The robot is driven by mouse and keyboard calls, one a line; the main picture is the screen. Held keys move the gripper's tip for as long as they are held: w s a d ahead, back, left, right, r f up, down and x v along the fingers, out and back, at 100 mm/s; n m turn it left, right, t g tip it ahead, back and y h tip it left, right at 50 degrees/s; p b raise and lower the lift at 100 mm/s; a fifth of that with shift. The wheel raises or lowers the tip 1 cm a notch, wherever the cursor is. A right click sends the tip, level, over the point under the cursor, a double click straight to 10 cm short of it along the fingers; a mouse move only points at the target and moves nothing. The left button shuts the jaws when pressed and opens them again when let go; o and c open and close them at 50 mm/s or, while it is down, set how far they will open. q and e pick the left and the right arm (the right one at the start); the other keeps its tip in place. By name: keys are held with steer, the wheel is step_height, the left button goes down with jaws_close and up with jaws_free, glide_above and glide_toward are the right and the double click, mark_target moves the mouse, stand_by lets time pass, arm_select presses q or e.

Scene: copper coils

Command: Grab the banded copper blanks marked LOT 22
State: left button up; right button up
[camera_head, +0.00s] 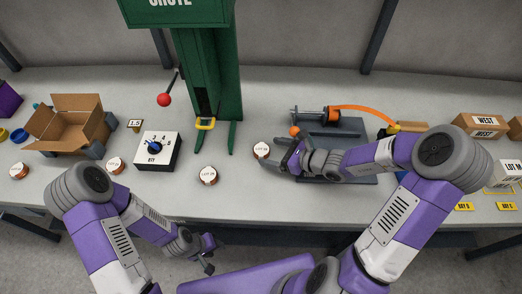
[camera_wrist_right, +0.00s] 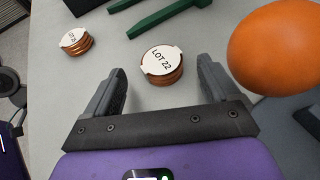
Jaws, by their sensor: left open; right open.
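The banded copper blanks marked LOT 22 (camera_wrist_right: 161,64) are a short round copper stack with a white label on top. They lie flat on the table, just ahead of and between the fingertips of my open right gripper (camera_wrist_right: 162,88), apart from both. In the head view this stack (camera_head: 262,150) lies just left of my right gripper (camera_head: 285,158). A similar stack (camera_wrist_right: 76,41) lies further left in the right wrist view; its lot number is hard to read. My left gripper (camera_head: 207,254) is open and empty, low in front of the table edge.
More labelled copper stacks (camera_head: 115,165) stand on the left. A dial box (camera_head: 158,150), an open carton (camera_head: 68,126) and a green chute stand (camera_head: 208,70) are behind. An orange ball (camera_wrist_right: 275,48) is close to the right gripper's right finger. A coil-winding device (camera_head: 325,118) stands behind that arm.

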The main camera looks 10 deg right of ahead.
mark_target(263, 150)
steer(key=b+x, duration=0.1)
steer(key=x, duration=0.3)
steer(key=shift+d+f, duration=0.1)
steer(key=shift+f, duration=0.1)
steer(key=c, duration=1.3)
steer(key=shift+o, duration=0.2)
steer(key=shift+r, duration=0.1)
